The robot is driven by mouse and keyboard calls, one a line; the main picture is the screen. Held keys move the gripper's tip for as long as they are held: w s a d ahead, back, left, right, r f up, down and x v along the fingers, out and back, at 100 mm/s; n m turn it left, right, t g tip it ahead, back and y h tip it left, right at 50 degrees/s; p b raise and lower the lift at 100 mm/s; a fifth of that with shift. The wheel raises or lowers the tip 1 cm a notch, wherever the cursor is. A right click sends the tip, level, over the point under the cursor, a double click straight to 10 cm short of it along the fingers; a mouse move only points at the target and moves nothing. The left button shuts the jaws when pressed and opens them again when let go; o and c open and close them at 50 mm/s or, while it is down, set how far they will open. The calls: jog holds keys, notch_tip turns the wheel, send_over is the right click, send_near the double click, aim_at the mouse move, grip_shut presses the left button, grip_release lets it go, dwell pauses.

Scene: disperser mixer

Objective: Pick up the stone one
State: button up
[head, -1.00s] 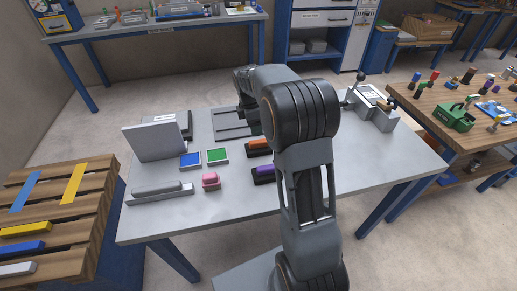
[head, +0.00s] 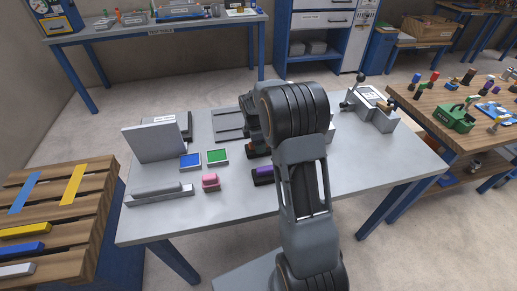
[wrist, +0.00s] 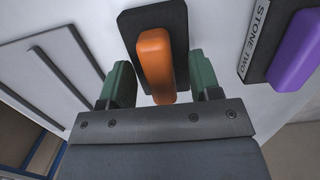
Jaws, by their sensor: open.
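An orange block on a dark base (wrist: 156,55) lies at the top centre of the wrist view; no label shows on it. In the head view my arm mostly hides it. My gripper (wrist: 160,72) is open and empty, its green fingers on either side of the orange block's near end. I cannot tell whether they touch it. A purple block (wrist: 299,55) on a dark base labelled "STONE TWO" (wrist: 256,38) is to the right. The purple block also shows in the head view (head: 265,170), partly behind my arm.
A grey device (head: 372,106) stands at the back right. The front of the table is clear.

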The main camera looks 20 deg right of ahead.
jog(key=shift+c, duration=0.4)
grip_shut()
jog(key=shift+r, duration=0.2)
jog(key=shift+r, duration=0.25)
notch_tip(320, 180, up, 2)
jog(key=shift+r, duration=0.1)
jog(key=s+a+r, duration=0.8)
jog(key=s+r, duration=0.2)
jog(key=s, duration=0.1)
jog(key=shift+a, duration=0.25)
jog(key=shift+s, duration=0.1)
